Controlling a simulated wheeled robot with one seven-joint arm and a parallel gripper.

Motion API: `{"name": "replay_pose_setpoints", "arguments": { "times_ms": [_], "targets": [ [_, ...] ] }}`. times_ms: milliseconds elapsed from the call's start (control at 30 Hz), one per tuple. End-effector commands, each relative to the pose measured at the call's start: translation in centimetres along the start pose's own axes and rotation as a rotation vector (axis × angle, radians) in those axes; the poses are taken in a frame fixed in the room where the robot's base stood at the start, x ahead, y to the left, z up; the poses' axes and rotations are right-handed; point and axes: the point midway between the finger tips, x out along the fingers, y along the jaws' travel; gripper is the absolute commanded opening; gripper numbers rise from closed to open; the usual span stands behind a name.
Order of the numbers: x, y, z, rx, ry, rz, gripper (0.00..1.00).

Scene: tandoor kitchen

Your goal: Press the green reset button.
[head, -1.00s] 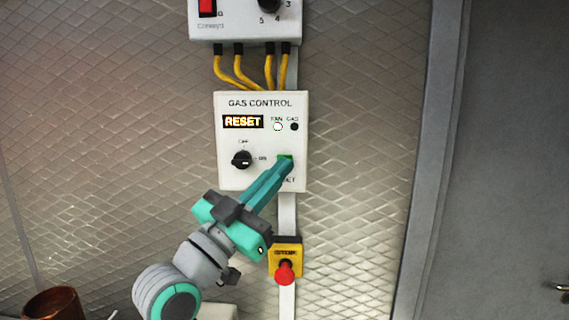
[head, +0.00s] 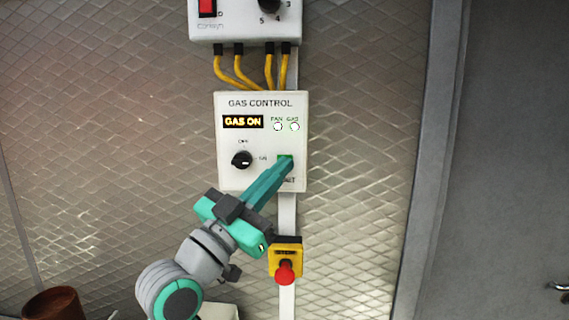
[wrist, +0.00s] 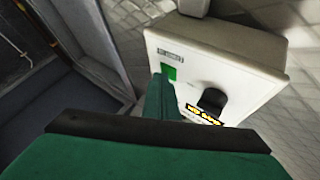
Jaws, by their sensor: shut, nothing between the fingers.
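The green reset button (head: 284,158) is at the lower right of the white gas control box (head: 228,178) on the wall. My gripper (head: 288,164) is shut and empty, its fingertips at the button and covering part of it in the head view. The green button also shows in the wrist view (wrist: 170,72), right by the fingertips; whether they touch it I cannot tell. The display (head: 243,122) reads "GAS ON". The fan and gas lamps (head: 294,127) are both lit white. The black knob (head: 242,159) points toward ON.
A yellow box with a red stop button (head: 285,272) sits just below, close to my gripper. Another control box (head: 240,32) with yellow cables (head: 228,72) is above. A copper-coloured pot (head: 54,303) stands at the lower left. A grey door (head: 510,160) is at the right.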

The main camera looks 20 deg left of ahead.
Motion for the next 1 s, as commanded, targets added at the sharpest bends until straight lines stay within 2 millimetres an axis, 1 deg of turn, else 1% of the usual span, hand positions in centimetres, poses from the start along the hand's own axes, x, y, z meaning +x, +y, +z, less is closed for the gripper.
{"name": "replay_pose_setpoints", "arguments": {
  "times_ms": [400,767,1000],
  "targets": [
    [-1.1,0.8,-0.7,0.0,-0.001,-0.001,0.0],
    [-1.3,0.9,-0.8,0.0,-0.001,-0.001,0.0],
    [-2.6,1.8,-1.8,0.001,-0.001,0.0,0.0]
  ]
}}
